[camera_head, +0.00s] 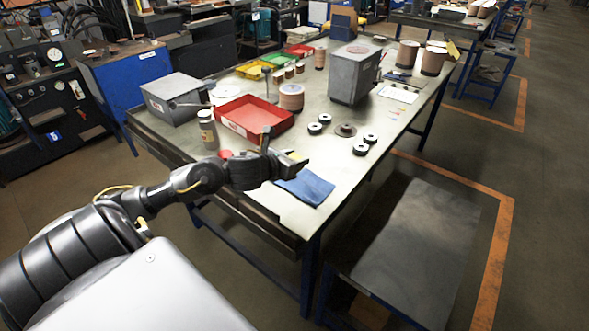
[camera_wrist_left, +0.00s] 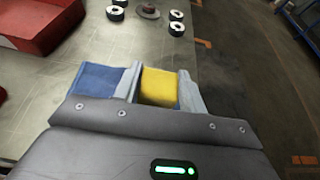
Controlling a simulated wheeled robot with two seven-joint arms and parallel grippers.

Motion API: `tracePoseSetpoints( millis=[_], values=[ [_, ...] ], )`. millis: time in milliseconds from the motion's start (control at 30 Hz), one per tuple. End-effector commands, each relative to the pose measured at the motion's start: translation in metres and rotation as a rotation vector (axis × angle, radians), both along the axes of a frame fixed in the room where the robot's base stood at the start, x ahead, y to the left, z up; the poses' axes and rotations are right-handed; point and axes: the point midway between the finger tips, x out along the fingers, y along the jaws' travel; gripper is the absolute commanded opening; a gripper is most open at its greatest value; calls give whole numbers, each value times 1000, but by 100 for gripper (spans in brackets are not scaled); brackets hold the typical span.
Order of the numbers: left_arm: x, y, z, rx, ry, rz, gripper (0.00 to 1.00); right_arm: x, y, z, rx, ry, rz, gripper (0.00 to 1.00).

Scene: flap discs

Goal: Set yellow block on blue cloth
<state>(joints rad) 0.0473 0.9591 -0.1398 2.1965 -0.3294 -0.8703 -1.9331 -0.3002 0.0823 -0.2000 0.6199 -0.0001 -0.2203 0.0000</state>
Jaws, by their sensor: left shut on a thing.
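My left gripper (camera_head: 286,152) is shut on the yellow block (camera_head: 294,156), of which only a small part shows in the head view. In the left wrist view the yellow block (camera_wrist_left: 159,87) sits between the two fingers of my left gripper (camera_wrist_left: 160,90). The blue cloth (camera_head: 308,188) lies flat near the table's front edge, just below and right of the gripper in the head view. Part of the cloth (camera_wrist_left: 100,78) shows left of the fingers in the wrist view. I cannot tell the block's height above the table. My right gripper is not in view.
A red tray (camera_head: 252,119) stands behind the gripper, with a jar (camera_head: 208,129) to its left. Several black-and-white discs (camera_head: 361,149) lie on the table (camera_head: 330,165) beyond the cloth. A grey box (camera_head: 353,75) stands further back. The table around the cloth's right side is clear.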

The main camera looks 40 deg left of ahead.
Motion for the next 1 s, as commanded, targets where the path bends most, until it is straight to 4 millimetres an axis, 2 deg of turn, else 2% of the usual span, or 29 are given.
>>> tracePoseSetpoints(
  millis=[100,200,367,667,833,1000],
  values=[
    [23,20,-15,-5,3,5,16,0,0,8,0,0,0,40],
    [35,29,-35,-6,2,5,16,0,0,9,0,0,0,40],
    [48,40,-55,-2,-1,2,16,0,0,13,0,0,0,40],
    [55,45,-66,-1,0,1,16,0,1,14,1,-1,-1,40],
    [56,46,-87,-4,2,2,16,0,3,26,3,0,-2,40],
    [57,46,-99,-1,-1,0,16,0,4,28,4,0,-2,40]
  ],
)
